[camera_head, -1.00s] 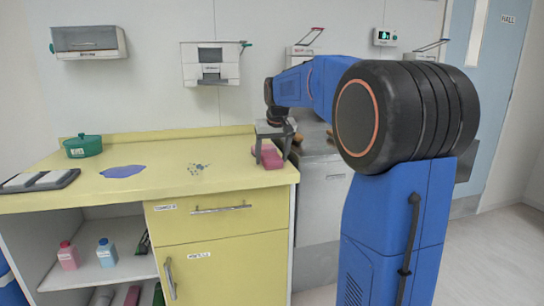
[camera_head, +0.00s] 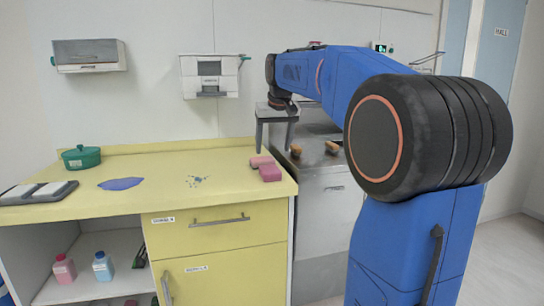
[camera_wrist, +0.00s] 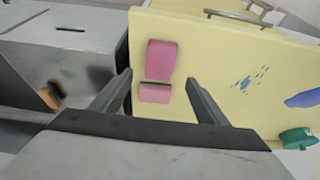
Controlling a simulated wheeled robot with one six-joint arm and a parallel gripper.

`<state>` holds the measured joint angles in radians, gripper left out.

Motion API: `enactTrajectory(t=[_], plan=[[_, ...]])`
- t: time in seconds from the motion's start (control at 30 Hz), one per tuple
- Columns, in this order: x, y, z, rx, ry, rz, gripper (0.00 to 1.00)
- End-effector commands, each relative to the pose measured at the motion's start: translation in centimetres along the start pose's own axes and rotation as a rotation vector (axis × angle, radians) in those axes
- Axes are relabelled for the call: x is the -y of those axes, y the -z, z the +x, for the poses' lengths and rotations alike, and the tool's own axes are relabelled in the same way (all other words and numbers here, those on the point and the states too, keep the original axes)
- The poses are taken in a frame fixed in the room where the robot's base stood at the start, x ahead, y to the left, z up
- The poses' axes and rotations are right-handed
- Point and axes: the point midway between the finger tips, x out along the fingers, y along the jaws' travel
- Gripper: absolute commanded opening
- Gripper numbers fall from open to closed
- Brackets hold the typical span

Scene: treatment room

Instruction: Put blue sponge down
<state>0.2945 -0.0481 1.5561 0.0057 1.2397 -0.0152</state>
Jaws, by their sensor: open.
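My gripper (camera_head: 274,148) is open and empty, raised above the right end of the yellow counter (camera_head: 155,205). Below it, two pink sponge-like pieces lie close together on the counter: a darker pink block (camera_head: 270,173) and a lighter pink piece (camera_head: 260,161). In the wrist view the darker block (camera_wrist: 161,60) and the lighter piece (camera_wrist: 154,93) show between my open fingers (camera_wrist: 158,78), apart from both. I see no blue sponge; the only blue on the counter is a flat blue patch (camera_head: 120,184).
A green lidded pot (camera_head: 81,157) and a dark tray (camera_head: 40,197) are at the counter's left. Small blue specks (camera_head: 197,181) lie mid-counter. Brown pieces (camera_head: 296,150) (camera_head: 332,147) rest on the metal unit (camera_head: 322,165) to the right. Pink and blue bottles stand on the shelf below.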

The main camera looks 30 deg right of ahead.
Motion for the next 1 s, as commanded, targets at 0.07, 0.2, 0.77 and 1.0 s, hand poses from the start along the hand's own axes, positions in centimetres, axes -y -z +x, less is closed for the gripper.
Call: enactTrajectory(t=[0.07, 0.2, 0.77, 1.0], plan=[[0.0, 0.1, -0.8, -0.002, 0.000, 0.000, 0.68], [0.0, 0.0, -1.6, 0.000, 0.000, 0.000, 0.68], [3.4, -9.0, -1.9, -0.005, 0.023, -0.057, 0.68], [5.7, -19.3, -0.7, -0.009, 0.048, -0.116, 0.68]])
